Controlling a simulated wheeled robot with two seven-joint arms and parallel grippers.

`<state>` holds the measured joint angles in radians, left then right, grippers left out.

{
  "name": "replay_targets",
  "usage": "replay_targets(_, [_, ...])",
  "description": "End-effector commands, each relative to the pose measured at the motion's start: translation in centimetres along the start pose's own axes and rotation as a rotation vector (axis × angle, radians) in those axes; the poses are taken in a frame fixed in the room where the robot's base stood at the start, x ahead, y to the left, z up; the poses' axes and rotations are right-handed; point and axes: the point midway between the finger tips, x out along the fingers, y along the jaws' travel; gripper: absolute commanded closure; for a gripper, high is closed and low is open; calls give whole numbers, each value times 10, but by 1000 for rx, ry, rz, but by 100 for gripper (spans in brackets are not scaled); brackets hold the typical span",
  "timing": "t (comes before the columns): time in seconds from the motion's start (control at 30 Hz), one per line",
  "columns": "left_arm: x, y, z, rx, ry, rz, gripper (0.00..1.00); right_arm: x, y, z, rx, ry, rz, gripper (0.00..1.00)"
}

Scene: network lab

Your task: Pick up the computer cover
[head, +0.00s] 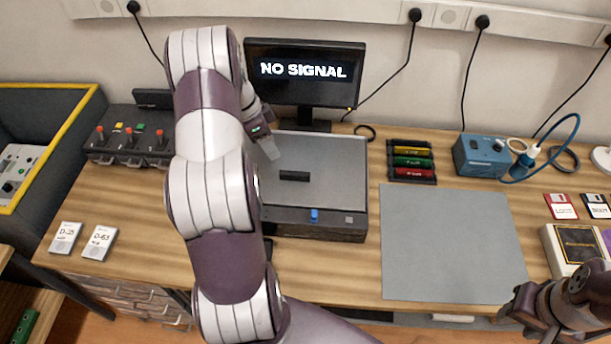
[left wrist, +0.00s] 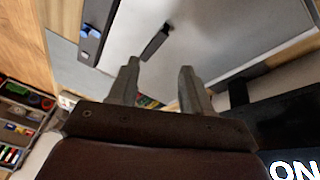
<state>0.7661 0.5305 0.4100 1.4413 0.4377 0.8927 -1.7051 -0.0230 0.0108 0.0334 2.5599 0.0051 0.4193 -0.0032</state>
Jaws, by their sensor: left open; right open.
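The computer cover (head: 335,170) is a flat grey panel on top of the dark computer case, below the monitor. A small black handle (head: 294,176) lies on it. My left gripper (head: 270,152) is over the cover's back left part, behind the handle, and my left arm hides the cover's left edge. In the left wrist view the two fingers (left wrist: 158,72) are apart and empty, with the cover (left wrist: 215,30) and the handle (left wrist: 155,43) beyond their tips. I cannot tell whether they touch the cover. My right gripper (head: 528,302) is open at the lower right, away from the computer.
The monitor (head: 305,75) reads "NO SIGNAL" close behind the cover. A grey mat (head: 450,245) lies clear to the right. A rack of coloured modules (head: 411,162) and a blue box (head: 481,157) stand at the back right. A switch box (head: 130,140) stands left.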

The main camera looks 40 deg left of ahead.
Motion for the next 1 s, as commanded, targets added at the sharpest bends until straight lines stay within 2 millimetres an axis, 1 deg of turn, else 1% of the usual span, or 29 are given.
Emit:
replay_targets(0.03, [-8,-5,-9,134,23,-5,51,-1,0,0,0,0,0,57])
replay_targets(0.1, [-10,-1,-13,287,41,11,51,-1,0,0,0,0,0,57])
replay_targets(0.17, [-9,2,-14,369,47,22,51,0,0,0,0,0,0,57])
replay_targets(0.23, [2,2,-13,419,47,22,51,10,0,1,0,0,0,57])
replay_targets(0.33, [29,2,-12,431,46,22,51,33,0,4,0,0,0,57])
replay_targets(0.37, [28,4,-15,429,46,25,51,22,0,3,0,-2,0,57])
replay_targets(0.5, [52,5,-17,428,45,22,51,14,0,2,0,0,0,57])
replay_targets(0.63, [66,6,-17,426,45,22,51,10,0,1,0,0,0,57])
replay_targets(0.77, [88,12,-17,426,44,26,51,-4,0,-1,0,0,0,57])
replay_targets(0.83, [102,12,-16,426,44,24,51,-6,0,-1,0,1,0,57])
replay_targets(0.9, [111,11,-17,426,44,20,51,-7,0,-1,0,0,0,57])
replay_targets(1.0, [116,11,-17,427,44,19,51,-6,0,-1,0,0,0,57])
